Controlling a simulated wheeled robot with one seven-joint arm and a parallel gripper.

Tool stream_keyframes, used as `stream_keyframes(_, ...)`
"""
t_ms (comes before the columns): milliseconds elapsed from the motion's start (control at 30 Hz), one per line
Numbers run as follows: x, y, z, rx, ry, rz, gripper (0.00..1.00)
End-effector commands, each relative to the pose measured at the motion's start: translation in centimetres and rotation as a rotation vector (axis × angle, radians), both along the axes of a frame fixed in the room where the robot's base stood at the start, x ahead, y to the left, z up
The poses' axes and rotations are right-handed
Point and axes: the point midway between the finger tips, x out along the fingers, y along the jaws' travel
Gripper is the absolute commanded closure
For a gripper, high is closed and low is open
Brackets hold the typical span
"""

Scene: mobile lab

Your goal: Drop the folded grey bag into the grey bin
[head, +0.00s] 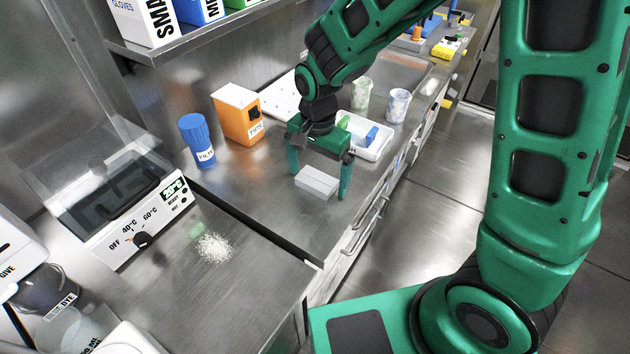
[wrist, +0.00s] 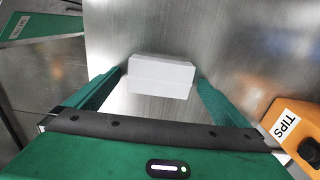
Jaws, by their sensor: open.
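A pale grey block-shaped item (head: 317,182), which looks like the folded grey bag, lies on the steel counter under my gripper. It also shows in the wrist view (wrist: 161,84). My gripper (head: 319,186) points down with its fingers spread, one to each side of the item. In the wrist view my gripper (wrist: 161,78) shows a narrow gap between the item and each fingertip. I cannot tell if the fingertips are level with it or a little above. I see no grey bin in either view.
An orange TIPS box (head: 237,114) and a blue-capped bottle (head: 197,140) stand left of my gripper. A white tray (head: 376,151) with coloured items and two speckled cups (head: 398,105) are behind it. White powder (head: 213,248) lies by the heater (head: 120,205). The counter edge is close on the right.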

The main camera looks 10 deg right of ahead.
Motion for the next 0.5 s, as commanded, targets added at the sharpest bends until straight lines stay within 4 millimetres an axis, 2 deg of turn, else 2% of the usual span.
stream_keyframes(233,0.02,0.01,-0.18,0.001,-0.001,0.0,0.0)
stream_keyframes(267,0.02,0.01,-0.18,0.001,-0.001,0.0,0.05)
stream_keyframes(400,0.02,0.01,-0.17,0.001,-0.001,0.0,0.38)
stream_keyframes(433,0.03,0.0,-0.17,0.001,-0.001,0.0,0.44)
stream_keyframes(500,0.03,0.0,-0.16,0.001,-0.001,0.0,0.48)
